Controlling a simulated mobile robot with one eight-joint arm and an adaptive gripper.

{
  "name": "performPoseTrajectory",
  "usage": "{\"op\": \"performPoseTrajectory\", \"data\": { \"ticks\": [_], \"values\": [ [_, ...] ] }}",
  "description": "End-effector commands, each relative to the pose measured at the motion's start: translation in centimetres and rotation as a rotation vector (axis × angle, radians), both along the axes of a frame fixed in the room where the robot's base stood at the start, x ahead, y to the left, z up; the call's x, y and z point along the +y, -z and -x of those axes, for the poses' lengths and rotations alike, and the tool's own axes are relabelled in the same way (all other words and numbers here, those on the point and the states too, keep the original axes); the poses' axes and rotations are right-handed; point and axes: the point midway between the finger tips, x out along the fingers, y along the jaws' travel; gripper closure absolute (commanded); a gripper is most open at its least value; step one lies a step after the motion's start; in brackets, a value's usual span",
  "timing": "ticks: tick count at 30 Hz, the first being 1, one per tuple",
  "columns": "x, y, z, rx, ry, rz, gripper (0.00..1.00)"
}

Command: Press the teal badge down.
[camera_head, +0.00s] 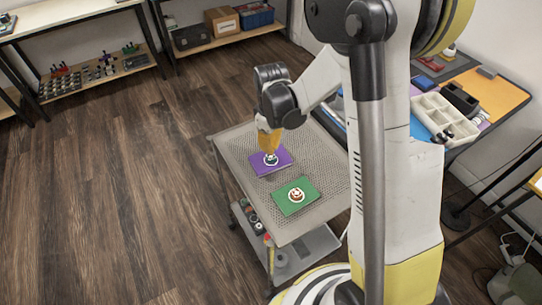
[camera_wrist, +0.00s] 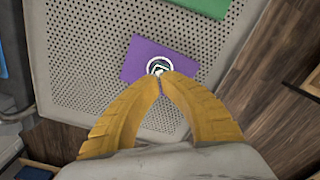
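A purple board (camera_head: 257,168) lies flat on the perforated top of a grey cart. On it is a white ring with a small dark teal badge (camera_head: 271,159) at its centre, right under my fingertips. In the wrist view the badge (camera_wrist: 158,68) shows just beyond the fingertips, partly hidden by them, on the purple board (camera_wrist: 136,62). My gripper (camera_head: 268,152) points down at the badge with its yellow fingers brought together; the tips (camera_wrist: 162,80) meet and nothing shows between them. I cannot tell whether they touch the badge.
A green board (camera_head: 309,202) with a brown badge (camera_head: 296,194) in a white ring lies nearby on the cart top (camera_head: 236,147). The cart's lower shelf (camera_head: 310,250) holds small items. A workbench with a compartment tray (camera_head: 445,118) stands at the right. Floor left of the cart is clear.

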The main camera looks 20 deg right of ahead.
Motion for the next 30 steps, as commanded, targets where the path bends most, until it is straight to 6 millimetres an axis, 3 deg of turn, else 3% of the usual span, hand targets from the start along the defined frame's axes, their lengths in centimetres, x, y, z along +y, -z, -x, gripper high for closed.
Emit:
{"op": "performPoseTrajectory", "data": {
  "ticks": [30],
  "values": [
    [0.00, 0.79, 0.00, 0.000, 0.000, 0.000, 1.00]
  ]
}}
